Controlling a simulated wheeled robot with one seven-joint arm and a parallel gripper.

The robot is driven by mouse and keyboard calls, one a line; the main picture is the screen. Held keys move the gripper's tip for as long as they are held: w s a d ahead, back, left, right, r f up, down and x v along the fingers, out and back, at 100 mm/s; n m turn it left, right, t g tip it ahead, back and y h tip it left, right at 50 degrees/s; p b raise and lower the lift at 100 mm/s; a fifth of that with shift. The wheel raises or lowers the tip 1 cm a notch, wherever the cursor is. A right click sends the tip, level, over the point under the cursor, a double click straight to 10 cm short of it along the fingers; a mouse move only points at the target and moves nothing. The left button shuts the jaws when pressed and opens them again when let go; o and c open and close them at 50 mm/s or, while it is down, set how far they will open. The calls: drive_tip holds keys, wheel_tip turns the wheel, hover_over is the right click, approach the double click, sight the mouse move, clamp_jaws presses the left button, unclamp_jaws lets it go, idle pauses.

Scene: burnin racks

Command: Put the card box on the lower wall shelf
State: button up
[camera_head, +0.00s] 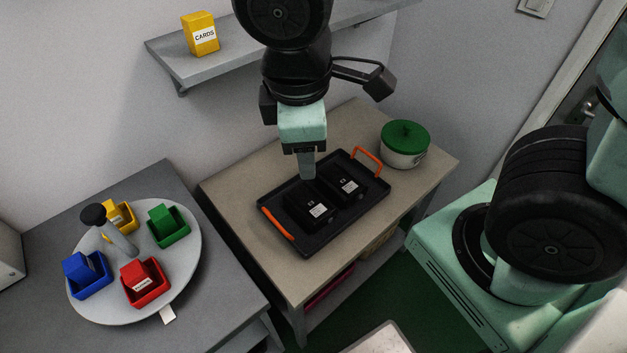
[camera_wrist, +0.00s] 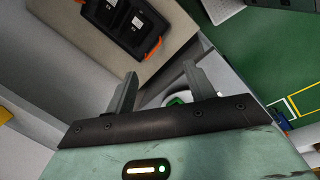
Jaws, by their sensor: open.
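The card box (camera_head: 200,34), yellow with a white CARDS label, stands upright near the left end of a grey wall shelf (camera_head: 185,69). Only this one wall shelf shows in the head view. My gripper (camera_head: 307,172) is open and points down, apart from the card box, which is up and to its left in the picture. It appears over the black tray. In the wrist view my gripper (camera_wrist: 162,84) has its fingers apart with nothing held between them.
A black tray (camera_head: 335,238) with orange handles holds two black devices on the beige table (camera_head: 235,205). A white pot (camera_head: 404,147) with a green lid stands behind. At left, a round turntable (camera_head: 105,300) carries several coloured bins. The shelf right of the card box looks clear.

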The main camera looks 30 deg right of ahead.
drive_tip(key=s+a+f+m+g+y, duration=0.1)
drive_tip(key=s+a+m+y, duration=0.1)
drive_tip(key=s+m, duration=0.3)
drive_tip(key=shift+s+a+g, duration=0.3)
drive_tip(key=shift+s+a, duration=0.2)
drive_tip(key=shift+s, duration=0.7)
